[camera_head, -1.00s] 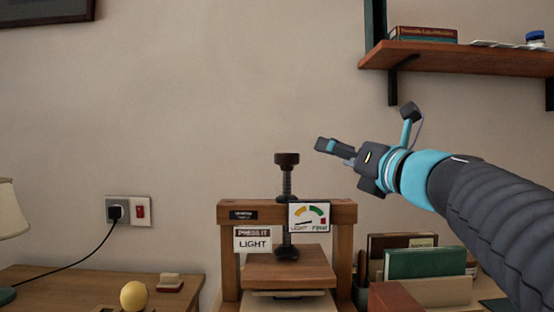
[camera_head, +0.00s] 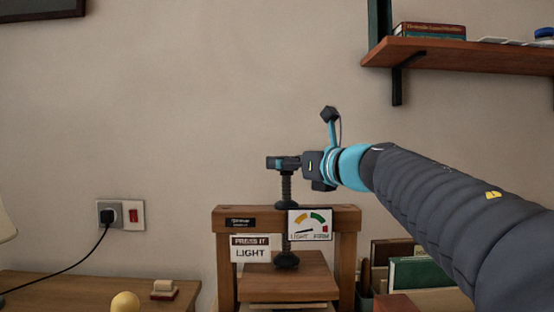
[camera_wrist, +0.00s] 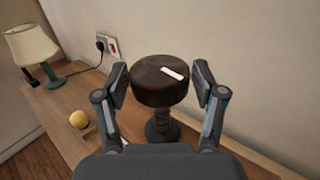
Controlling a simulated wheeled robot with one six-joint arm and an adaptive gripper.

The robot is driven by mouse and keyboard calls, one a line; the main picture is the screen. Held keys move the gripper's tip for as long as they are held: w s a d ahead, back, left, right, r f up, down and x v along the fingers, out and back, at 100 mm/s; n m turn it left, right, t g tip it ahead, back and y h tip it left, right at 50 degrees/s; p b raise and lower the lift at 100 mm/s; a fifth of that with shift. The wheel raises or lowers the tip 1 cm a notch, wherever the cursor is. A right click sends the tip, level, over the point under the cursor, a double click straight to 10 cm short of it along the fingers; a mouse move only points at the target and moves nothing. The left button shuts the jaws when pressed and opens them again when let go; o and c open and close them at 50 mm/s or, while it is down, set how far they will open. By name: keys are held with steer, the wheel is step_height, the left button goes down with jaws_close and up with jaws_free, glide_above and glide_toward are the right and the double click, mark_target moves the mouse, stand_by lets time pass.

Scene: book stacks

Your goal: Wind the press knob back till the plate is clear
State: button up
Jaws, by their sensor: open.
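The press knob (camera_wrist: 160,80) is a dark brown round cap with a white mark on top. It stands between the two open fingers of my gripper (camera_wrist: 160,84) in the wrist view, with a small gap on each side. In the head view my gripper (camera_head: 284,163) is at the top of the press screw (camera_head: 286,189) and hides the knob. The screw runs down through the wooden press frame (camera_head: 346,218). Its dark foot (camera_head: 286,260) appears to meet the wooden plate (camera_head: 262,283); I cannot tell if there is a gap.
A light-to-firm gauge (camera_head: 310,224) and a "Press it light" sign (camera_head: 250,248) are on the frame. Books (camera_head: 415,272) stand to the right, below a wall shelf (camera_head: 470,58). A yellow ball (camera_head: 125,302) and a stamp block (camera_head: 163,290) lie left.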

steer(key=shift+x, duration=1.55)
steer(key=c, duration=0.9)
steer(key=shift+c, duration=0.2)
